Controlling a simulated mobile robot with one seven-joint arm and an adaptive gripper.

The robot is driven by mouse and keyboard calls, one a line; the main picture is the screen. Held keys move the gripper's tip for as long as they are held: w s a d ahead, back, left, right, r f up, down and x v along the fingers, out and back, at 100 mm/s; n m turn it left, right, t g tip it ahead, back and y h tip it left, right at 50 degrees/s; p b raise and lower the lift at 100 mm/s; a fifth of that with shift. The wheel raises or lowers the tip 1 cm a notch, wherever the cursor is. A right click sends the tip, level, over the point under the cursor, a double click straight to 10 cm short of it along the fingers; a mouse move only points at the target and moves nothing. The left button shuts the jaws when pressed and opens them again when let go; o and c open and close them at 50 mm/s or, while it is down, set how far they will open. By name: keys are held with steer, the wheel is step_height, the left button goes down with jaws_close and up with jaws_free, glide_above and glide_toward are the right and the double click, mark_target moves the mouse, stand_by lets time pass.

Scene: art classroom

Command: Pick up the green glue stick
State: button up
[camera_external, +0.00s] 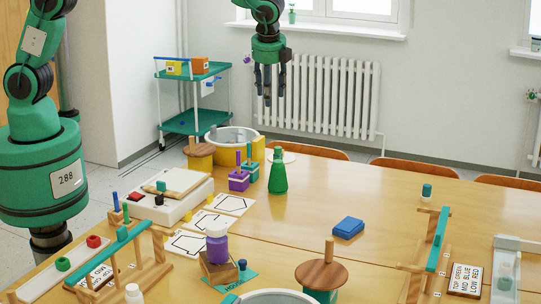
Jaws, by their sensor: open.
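My gripper (269,97) hangs open and empty, fingers down, high at the back of the scene in front of the radiator. I cannot tell for sure which object is the green glue stick. One small teal-topped cylinder (427,191) stands at the far end of the right rack. A third teal piece (161,186) lies on the white device. A green bottle-shaped object (278,173) stands upright near the table's back edge. My gripper is apart from all of these.
The wooden table (370,200) also holds a blue block (348,228), a purple-bodied jar (216,244), a wooden disc with a peg (321,274), a yellow tub (258,148) and a purple block (239,181). The table's middle right is mostly clear.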

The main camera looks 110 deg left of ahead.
steer(key=m+g, duration=0.1)
steer(key=m, duration=0.1)
glide_toward(278, 148)
step_height(278, 148, up, 3)
steer(key=shift+w+d+f, duration=0.25)
steer(key=shift+w+f, duration=0.05)
steer(key=shift+w, duration=0.1)
steer(key=shift+f, duration=0.1)
steer(key=shift+b+x, duration=0.9)
steer(key=shift+x, duration=3.35)
steer(key=shift+s, duration=0.15)
steer(key=shift+b+x, duration=0.85)
steer(key=shift+x, duration=1.65)
steer(key=shift+c, duration=0.5)
steer(key=c, duration=1)
